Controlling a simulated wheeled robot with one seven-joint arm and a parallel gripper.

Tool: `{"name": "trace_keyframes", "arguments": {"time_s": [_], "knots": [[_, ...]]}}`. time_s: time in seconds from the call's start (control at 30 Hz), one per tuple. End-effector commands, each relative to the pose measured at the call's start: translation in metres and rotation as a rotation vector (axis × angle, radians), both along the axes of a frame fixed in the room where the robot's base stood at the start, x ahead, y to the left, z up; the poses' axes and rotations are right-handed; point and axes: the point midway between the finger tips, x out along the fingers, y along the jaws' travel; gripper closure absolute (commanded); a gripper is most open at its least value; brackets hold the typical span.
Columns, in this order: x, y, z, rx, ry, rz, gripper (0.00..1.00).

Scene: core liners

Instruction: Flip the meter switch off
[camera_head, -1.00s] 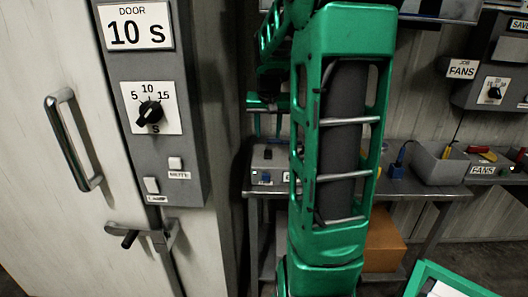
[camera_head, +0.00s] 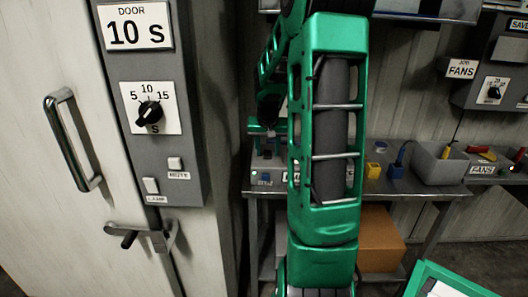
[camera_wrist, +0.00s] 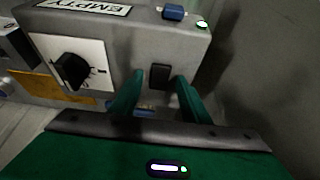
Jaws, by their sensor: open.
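A grey box (camera_head: 262,162) stands on the bench in the head view, partly hidden behind my arm. The wrist view shows a grey box (camera_wrist: 235,42) upside down, with an "EMPTY" label (camera_wrist: 83,8), a black knob (camera_wrist: 72,71) and a small black switch (camera_wrist: 160,76). I cannot read which position the switch is in. My gripper (camera_wrist: 157,88) is open and empty, its green fingers on either side of the switch; contact cannot be told. In the head view my gripper (camera_head: 267,128) is above the box.
A blue plug (camera_wrist: 173,12) and a lit green lamp (camera_wrist: 202,25) are on the box. A door panel (camera_head: 190,110) stands close on the left.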

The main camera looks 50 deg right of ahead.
Motion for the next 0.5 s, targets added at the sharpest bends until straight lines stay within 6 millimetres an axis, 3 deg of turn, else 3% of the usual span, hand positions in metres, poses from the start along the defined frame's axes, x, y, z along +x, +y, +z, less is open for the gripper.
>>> {"name": "trace_keyframes", "arguments": {"time_s": [0.07,0.2,0.23,0.5], "knots": [[0.0001,0.0001,0.0001,0.0,0.0,0.0,0.63],[0.0001,0.0002,0.0002,0.0,0.0,0.0,0.96],[0.0001,0.0002,0.0003,0.0,0.0,0.0,0.99],[0.0033,-0.0012,0.001,0.04,0.032,0.002,0.99]]}}
